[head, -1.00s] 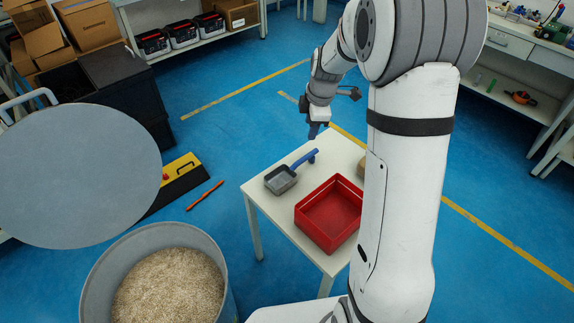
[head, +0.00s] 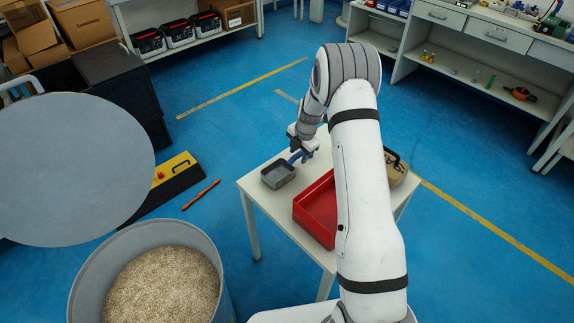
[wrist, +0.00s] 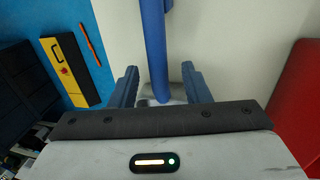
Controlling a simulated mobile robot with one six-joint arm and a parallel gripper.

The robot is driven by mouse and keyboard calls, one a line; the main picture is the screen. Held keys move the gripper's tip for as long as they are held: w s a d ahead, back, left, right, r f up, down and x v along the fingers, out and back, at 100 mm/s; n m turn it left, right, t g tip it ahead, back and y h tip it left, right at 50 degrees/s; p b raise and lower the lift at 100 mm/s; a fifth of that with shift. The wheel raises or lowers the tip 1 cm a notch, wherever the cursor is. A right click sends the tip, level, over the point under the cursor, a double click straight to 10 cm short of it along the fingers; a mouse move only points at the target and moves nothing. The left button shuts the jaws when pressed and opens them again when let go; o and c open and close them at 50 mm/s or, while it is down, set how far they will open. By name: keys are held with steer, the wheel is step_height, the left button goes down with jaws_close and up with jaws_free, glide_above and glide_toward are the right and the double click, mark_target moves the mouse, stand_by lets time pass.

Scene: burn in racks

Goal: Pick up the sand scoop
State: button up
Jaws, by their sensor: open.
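The sand scoop (head: 279,176) lies on the small white table, its grey pan to the left and its blue handle pointing back right. My gripper (head: 299,158) is low over the table at the handle, hiding part of it in the head view. In the wrist view the blue handle (wrist: 153,45) runs between the two open fingers of my gripper (wrist: 157,85). The fingers stand apart on either side of the handle, with a gap visible on each side. The wrist view does not clearly show the scoop's pan.
A red bin (head: 314,207) stands on the table (head: 262,205) right of the scoop, partly behind my arm. A tan object (head: 397,172) with a black handle sits at the table's right. A grey drum (head: 84,282) of pale grains stands at lower left.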

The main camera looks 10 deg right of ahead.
steer(key=shift+w+a+f, duration=0.1)
steer(key=shift+f, duration=0.5)
steer(key=shift+w+a+f, duration=0.1)
steer(key=shift+f, duration=0.45)
steer(key=shift+d, duration=0.1)
jaws_close()
